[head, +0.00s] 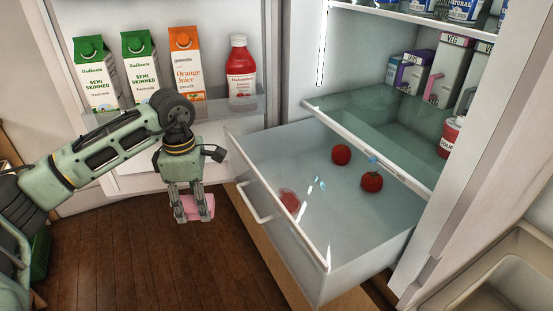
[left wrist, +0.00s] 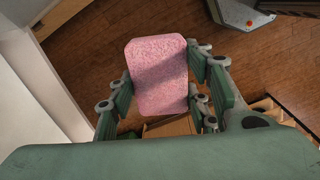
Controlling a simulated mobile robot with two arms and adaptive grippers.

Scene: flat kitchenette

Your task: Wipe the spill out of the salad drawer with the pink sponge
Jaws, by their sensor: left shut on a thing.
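My left gripper (head: 189,209) is shut on the pink sponge (head: 197,206) and hangs in front of the fridge, left of the open drawer. The sponge also shows in the left wrist view (left wrist: 158,75), between the fingers (left wrist: 160,98). The clear salad drawer (head: 313,243) is pulled out, with a white handle (head: 254,204) on its front. A red spill (head: 289,200) shows at the drawer's front left, seen near its front wall. Two tomatoes (head: 341,154) (head: 372,181) lie towards the back and right of the drawer. My right gripper is not in view.
The open fridge door holds cartons (head: 187,65) and a red bottle (head: 240,72) in its rack, behind my left arm. A glass shelf (head: 385,141) overhangs the drawer's back. A sink (head: 510,275) lies at the lower right. Wooden floor (head: 130,260) is below the gripper.

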